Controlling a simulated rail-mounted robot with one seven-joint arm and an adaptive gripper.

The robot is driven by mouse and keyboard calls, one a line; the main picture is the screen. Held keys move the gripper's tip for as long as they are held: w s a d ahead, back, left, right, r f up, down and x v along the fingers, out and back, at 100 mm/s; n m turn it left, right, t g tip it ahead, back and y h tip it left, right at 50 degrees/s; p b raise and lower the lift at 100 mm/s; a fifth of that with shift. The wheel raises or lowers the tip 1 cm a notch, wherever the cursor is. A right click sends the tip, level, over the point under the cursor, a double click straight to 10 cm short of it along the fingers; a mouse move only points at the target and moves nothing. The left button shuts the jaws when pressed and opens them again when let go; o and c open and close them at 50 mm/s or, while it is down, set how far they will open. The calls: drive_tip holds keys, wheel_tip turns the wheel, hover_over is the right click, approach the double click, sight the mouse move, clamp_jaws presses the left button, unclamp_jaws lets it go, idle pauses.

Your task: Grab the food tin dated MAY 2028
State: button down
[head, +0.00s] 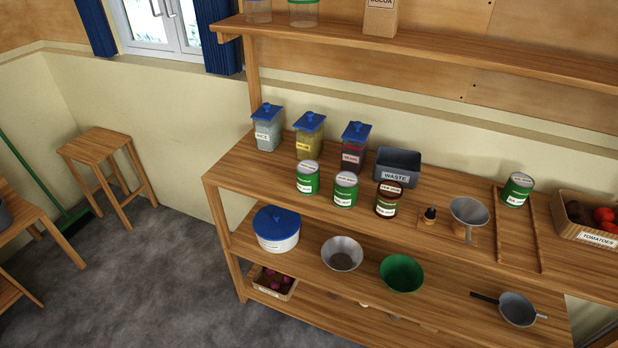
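Several food tins stand on the top of the wooden bench, with pale date labels on their lids too small to read here. One green tin (307,179) stands at the left, with a second green tin (345,191) just right of it. A dark brown-red tin (388,201) with a cream label stands right of these. I cannot tell which one is dated MAY 2028. My gripper is not in view.
Blue-lidded jars (267,130) and a grey WASTE bin (398,167) stand behind the tins. An upper shelf (430,48) overhangs the back. Bowls and a pan occupy the lower shelf.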

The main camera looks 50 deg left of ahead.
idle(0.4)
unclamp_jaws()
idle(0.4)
